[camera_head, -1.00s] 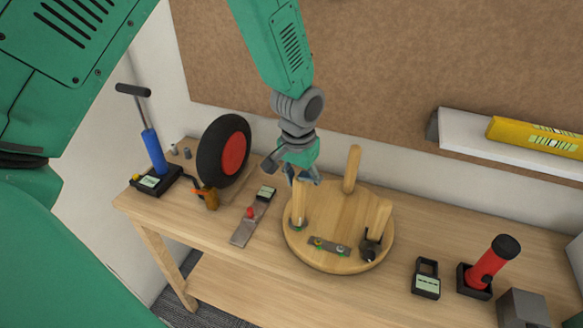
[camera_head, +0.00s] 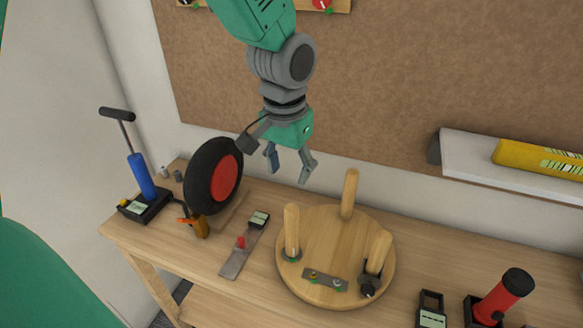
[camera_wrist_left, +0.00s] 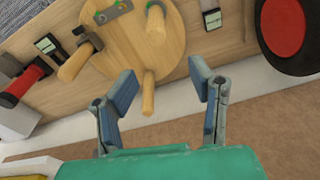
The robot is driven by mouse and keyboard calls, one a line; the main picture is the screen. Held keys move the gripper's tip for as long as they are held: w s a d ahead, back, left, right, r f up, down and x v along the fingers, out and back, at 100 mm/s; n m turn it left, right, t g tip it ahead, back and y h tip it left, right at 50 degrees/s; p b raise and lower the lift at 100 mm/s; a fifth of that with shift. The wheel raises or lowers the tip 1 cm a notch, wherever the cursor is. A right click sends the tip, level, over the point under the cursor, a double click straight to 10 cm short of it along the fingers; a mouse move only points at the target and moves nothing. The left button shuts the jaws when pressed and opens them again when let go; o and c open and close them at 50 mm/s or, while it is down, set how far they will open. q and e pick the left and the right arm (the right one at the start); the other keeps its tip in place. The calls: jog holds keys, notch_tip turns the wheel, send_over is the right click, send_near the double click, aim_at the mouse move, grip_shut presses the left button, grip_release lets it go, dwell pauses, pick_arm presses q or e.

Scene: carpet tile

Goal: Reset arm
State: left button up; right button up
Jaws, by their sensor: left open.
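My left gripper (camera_head: 289,168) hangs in the upper middle of the head view, in front of the brown board and above the bench. Its two fingers are spread with nothing between them. In the left wrist view the open fingers (camera_wrist_left: 163,84) point toward the round wooden stool top. My right gripper is not in view. The stool top (camera_head: 325,240) lies on the bench with three pegs standing up, below and to the right of my left gripper, apart from it. It also shows in the wrist view (camera_wrist_left: 172,40).
The wooden bench (camera_head: 395,265) carries a black wheel with red hub (camera_head: 222,178) close to the left gripper, a blue pump (camera_head: 142,178), a metal level (camera_head: 238,262) and a red torch-like tool (camera_head: 502,298). A shelf (camera_head: 470,160) with a yellow tube (camera_head: 535,158) juts out at right.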

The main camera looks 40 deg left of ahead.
pick_arm(q)
jog(key=s+f, duration=0.4)
jog(key=f, duration=0.5)
jog(key=s+f, duration=0.4)
jog(key=f, duration=0.5)
jog(key=s+a+f+g, duration=0.1)
jog(key=s+f, duration=0.5)
jog(key=s, duration=0.3)
jog(key=s+a+f, duration=0.1)
jog(key=s+f, duration=0.5)
jog(key=s, duration=0.2)
notch_tip(320, 180, down, 13)
jog(key=w+d+m+b, duration=0.1)
jog(key=w+b, duration=0.1)
jog(key=b, duration=1.2)
jog(key=shift+w+d+f+t+b, duration=0.2)
jog(key=shift+w+d+t+b, duration=0.05)
jog(key=shift+t+b, duration=0.05)
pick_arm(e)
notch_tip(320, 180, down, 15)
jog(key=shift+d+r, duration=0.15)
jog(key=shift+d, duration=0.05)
pick_arm(q)
jog(key=shift+w+a+f, duration=0.15)
jog(key=shift+a, duration=0.1)
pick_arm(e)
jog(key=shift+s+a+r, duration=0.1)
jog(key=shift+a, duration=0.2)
